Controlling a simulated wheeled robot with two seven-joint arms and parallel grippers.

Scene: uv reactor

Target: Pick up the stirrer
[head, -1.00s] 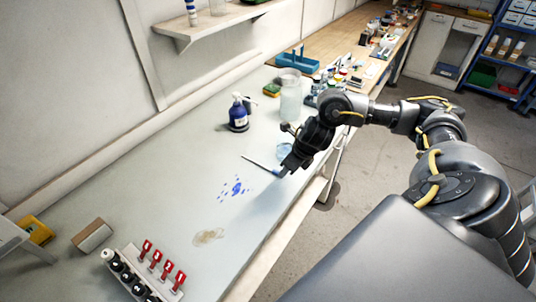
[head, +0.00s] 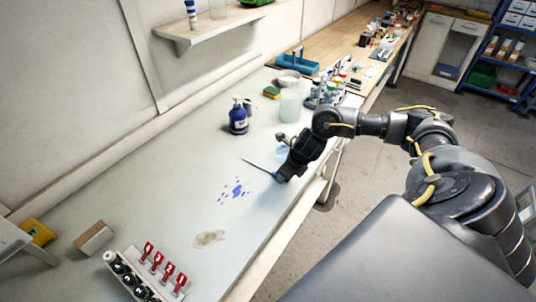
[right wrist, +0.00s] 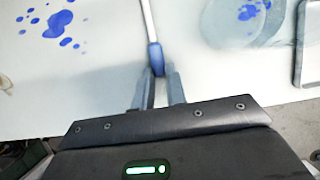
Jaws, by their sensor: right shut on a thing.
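The stirrer is a thin pale rod (head: 258,166) with a blue end (right wrist: 155,57). It lies at or just above the bench top, near the bench's front edge. My right gripper (head: 279,177) is low over the bench and shut on the stirrer's blue end. In the right wrist view the two fingers of my right gripper (right wrist: 159,88) stand on either side of that end, and the rod runs away from them. Whether the rod is clear of the surface cannot be told. My left gripper is not in view.
A blue pump bottle (head: 238,120) and a clear jar (head: 290,105) stand behind the gripper. Blue spots (head: 237,188) and a brown stain (head: 208,239) mark the bench. A rack with red-tagged items (head: 160,263) is at the near left. The middle of the bench is mostly bare.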

